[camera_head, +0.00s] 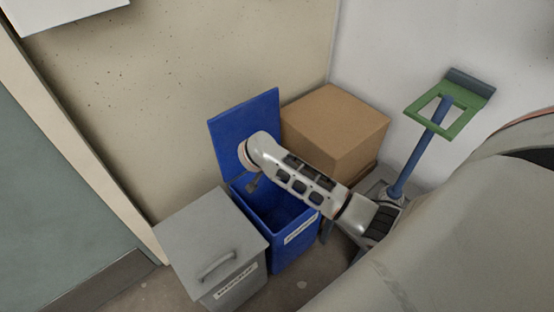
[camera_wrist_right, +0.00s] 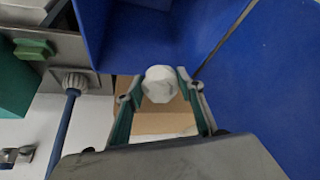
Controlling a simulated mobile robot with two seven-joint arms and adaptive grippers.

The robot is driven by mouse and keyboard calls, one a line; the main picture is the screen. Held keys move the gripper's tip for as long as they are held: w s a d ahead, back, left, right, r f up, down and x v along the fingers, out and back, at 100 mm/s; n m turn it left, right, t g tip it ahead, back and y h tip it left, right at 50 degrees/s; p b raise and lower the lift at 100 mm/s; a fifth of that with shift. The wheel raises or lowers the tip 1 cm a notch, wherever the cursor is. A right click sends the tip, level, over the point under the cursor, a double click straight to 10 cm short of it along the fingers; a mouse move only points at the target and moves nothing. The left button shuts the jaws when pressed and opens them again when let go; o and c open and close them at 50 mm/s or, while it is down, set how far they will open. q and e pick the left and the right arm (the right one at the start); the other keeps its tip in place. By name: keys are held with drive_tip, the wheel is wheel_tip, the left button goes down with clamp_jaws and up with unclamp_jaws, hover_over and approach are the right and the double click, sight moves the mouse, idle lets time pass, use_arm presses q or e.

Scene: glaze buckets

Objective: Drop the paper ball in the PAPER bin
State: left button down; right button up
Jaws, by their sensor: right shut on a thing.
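A white paper ball (camera_wrist_right: 159,84) sits between the fingertips of my right gripper (camera_wrist_right: 160,88) in the right wrist view. The gripper is shut on it. In the head view my right gripper (camera_head: 253,186) is partly seen, above the rear left part of an open blue bin (camera_head: 294,252); the ball does not show there. The bin's blue lid (camera_head: 231,128) stands raised at the back. The white label (camera_head: 300,229) on the bin's front is too small to read. My left gripper is not in view.
A grey bin (camera_head: 205,236) with a shut, handled lid stands left of the blue bin. A cardboard box (camera_head: 333,127) is behind on the right. A blue post with a green frame (camera_head: 466,118) rises further right. Walls close off the back.

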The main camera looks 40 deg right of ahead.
drive_tip(key=f, duration=0.1)
drive_tip(key=s+f, duration=0.1)
drive_tip(key=f, duration=0.1)
drive_tip(key=shift+d, duration=0.15)
use_arm(q)
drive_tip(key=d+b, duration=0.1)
drive_tip(key=b, duration=0.1)
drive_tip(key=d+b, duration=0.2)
drive_tip(key=b, duration=0.1)
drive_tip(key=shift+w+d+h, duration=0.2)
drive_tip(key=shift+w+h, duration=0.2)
use_arm(e)
wheel_tip(320, 180, down, 6)
drive_tip(key=shift+r, duration=0.1)
drive_tip(key=o, duration=0.8)
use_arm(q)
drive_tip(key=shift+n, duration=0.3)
use_arm(e)
drive_tip(key=v, duration=1.2)
